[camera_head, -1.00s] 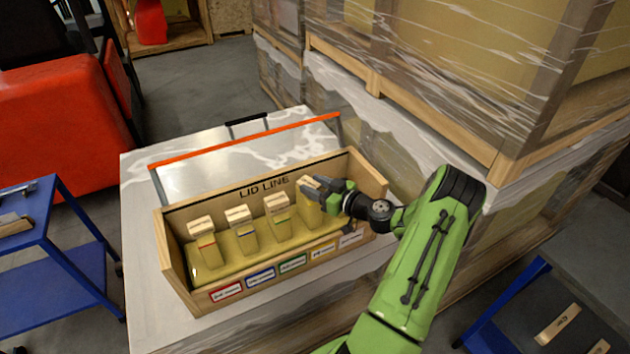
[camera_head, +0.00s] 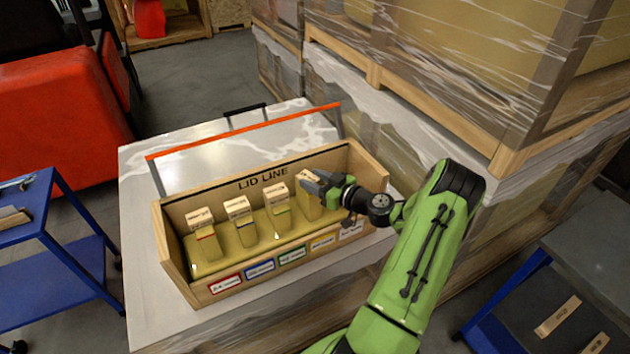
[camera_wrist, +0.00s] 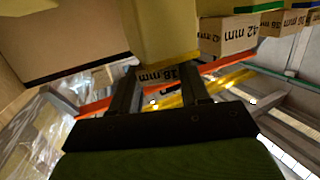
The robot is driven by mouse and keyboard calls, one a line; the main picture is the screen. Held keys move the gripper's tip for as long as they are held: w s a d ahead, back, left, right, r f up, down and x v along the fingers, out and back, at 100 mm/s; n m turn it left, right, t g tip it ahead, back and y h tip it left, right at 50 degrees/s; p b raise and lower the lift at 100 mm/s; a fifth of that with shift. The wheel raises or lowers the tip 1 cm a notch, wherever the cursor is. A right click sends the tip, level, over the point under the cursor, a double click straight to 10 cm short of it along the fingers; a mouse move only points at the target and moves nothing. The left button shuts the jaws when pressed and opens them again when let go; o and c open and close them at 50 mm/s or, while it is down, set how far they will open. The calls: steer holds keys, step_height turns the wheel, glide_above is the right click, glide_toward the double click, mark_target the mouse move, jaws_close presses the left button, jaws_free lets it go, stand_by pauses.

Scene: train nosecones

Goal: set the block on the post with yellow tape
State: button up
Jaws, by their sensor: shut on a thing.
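My gripper (camera_head: 312,186) is shut on a pale wooden block (camera_head: 308,176) at the top of the rightmost tall post (camera_head: 309,207) in the wooden rack. In the wrist view the block (camera_wrist: 168,74) sits between my fingertips, with a partly readable mm marking, against the end of the yellowish post (camera_wrist: 165,30). I cannot tell whether it rests fully on the post.
Three other posts stand left in the rack (camera_head: 183,290), with red (camera_head: 206,237), blue (camera_head: 240,222) and green tape (camera_head: 278,208), each topped by a block. An orange rail (camera_head: 240,131) runs behind. Wrapped crates (camera_head: 450,70) stand close on the right.

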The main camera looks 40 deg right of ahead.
steer(key=shift+f, duration=0.15)
steer(key=o, duration=1.1)
steer(key=s, duration=0.5)
steer(key=s+d+r+b, duration=0.1)
steer(key=s, duration=0.4)
steer(key=s+r+b, duration=0.1)
steer(key=s, duration=0.4)
steer(key=shift+s+d+r, duration=0.2)
steer(key=shift+s+d, duration=0.05)
steer(key=shift+d, duration=0.1)
